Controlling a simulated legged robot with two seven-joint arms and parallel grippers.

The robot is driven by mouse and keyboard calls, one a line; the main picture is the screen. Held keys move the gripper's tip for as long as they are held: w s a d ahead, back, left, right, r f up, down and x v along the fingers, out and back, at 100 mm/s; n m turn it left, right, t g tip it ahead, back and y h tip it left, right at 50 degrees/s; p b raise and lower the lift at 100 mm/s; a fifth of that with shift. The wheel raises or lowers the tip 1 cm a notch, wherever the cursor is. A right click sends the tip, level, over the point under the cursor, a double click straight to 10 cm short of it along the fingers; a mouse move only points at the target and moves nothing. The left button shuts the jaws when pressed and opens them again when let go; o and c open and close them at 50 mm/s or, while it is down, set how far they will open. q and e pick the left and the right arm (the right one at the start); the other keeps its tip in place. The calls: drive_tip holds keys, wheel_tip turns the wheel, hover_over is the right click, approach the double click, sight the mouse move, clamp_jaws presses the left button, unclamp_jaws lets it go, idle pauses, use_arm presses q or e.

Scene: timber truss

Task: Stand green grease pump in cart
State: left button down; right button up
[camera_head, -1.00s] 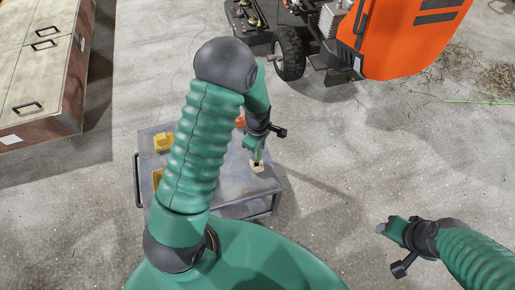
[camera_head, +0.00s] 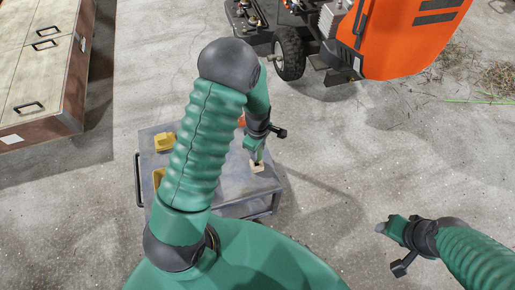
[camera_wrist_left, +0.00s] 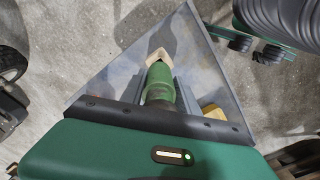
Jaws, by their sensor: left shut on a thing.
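The cart (camera_head: 235,187) has a blue-grey top and stands below my left arm; its top also fills the middle of the left wrist view (camera_wrist_left: 205,75). My left gripper (camera_head: 257,161) points down over the right part of the cart top. It is shut on the green grease pump (camera_wrist_left: 160,82), a green cylinder between the fingers in the left wrist view. A cream, pointed piece (camera_wrist_left: 160,58) shows at the pump's far end; I cannot tell whether they touch. My right gripper (camera_head: 387,227) is off to the right over bare floor; its jaws are too small to judge.
Yellow blocks (camera_head: 164,141) sit on the cart's left part, partly behind my arm. A dark handle (camera_head: 138,180) runs along its left side. A cabinet (camera_head: 40,70) stands at far left and an orange machine (camera_head: 405,38) at the back. The floor right of the cart is clear.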

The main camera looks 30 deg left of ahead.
use_arm(q)
drive_tip(key=shift+f, duration=0.1)
idle(0.3)
drive_tip(key=shift+f+b, duration=1.1)
drive_tip(key=shift+f, duration=0.65)
drive_tip(key=c, duration=0.8)
unclamp_jaws()
drive_tip(key=shift+c, duration=0.2)
wheel_tip(320, 180, up, 17)
drive_tip(key=p, duration=0.4)
drive_tip(key=shift+f, duration=0.1)
drive_tip(key=s+d+r+m+t+p, duration=0.1)
drive_tip(key=s+d+r+m+p, duration=0.2)
drive_tip(key=r+m, duration=0.4)
drive_tip(key=s+d+r+m+t+p, duration=0.1)
drive_tip(key=s+d+r+m+p, duration=0.3)
drive_tip(key=m, duration=0.7)
wheel_tip(320, 180, up, 4)
drive_tip(key=s+p, duration=0.2)
drive_tip(key=shift+t+p, duration=0.3)
